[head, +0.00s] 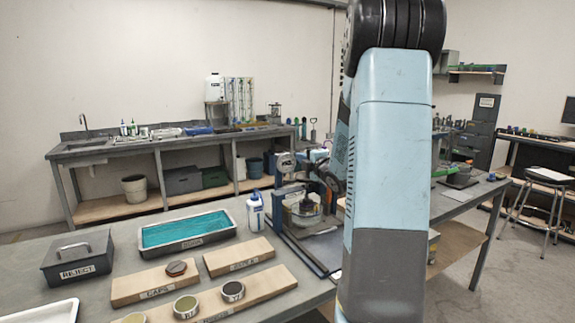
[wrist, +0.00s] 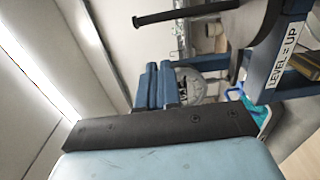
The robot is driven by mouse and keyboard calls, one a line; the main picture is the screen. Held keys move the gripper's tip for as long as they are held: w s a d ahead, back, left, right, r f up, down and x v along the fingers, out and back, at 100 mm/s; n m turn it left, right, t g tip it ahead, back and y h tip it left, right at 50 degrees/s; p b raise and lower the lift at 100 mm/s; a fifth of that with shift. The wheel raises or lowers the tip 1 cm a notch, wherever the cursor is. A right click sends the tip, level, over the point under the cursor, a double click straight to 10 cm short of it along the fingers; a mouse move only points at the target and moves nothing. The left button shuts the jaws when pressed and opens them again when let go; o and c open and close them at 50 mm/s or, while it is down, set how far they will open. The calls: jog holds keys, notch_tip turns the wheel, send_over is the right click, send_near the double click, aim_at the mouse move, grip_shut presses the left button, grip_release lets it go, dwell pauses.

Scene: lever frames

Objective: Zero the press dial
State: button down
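The press (head: 303,213) stands on the bench beside my arm, with a blue frame and a round dial (head: 286,163) at its upper left. In the wrist view the pale dial (wrist: 190,86) is partly hidden behind my gripper's fingers; its needle cannot be read. My gripper (wrist: 159,66) shows two dark blue fingers side by side, shut with nothing seen between them. It appears apart from the dial, though depth is unclear. A black rod (wrist: 185,14) with a flared end crosses above the fingers.
A teal-lined tray (head: 187,232), a white bottle (head: 255,212), a grey REJECT box (head: 78,262) and wooden boards with small cups (head: 186,306) occupy the near bench. My arm hides part of the bench right of the press.

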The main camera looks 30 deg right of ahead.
jog(key=shift+w+a+r, duration=0.15)
jog(key=shift+w+a, duration=0.15)
jog(key=shift+w, duration=0.05)
dwell(0.4)
jog(key=shift+s+f, duration=0.1)
jog(key=shift+f, duration=0.3)
jog(key=shift+d+f, duration=0.1)
jog(key=shift+f, duration=0.9)
jog(key=shift+a+f, duration=0.2)
jog(key=shift+f, duration=0.45)
jog(key=shift+d, duration=0.35)
jog(key=shift+s+d+f, duration=0.1)
jog(key=shift+s+d, duration=0.05)
jog(key=shift+s, duration=0.75)
jog(key=shift+s+d+f, duration=0.1)
jog(key=shift+s+f, duration=0.05)
jog(key=shift+s, duration=0.75)
jog(key=shift+s+d+f, duration=0.1)
jog(key=shift+s+d, duration=0.05)
jog(key=shift+s, duration=0.75)
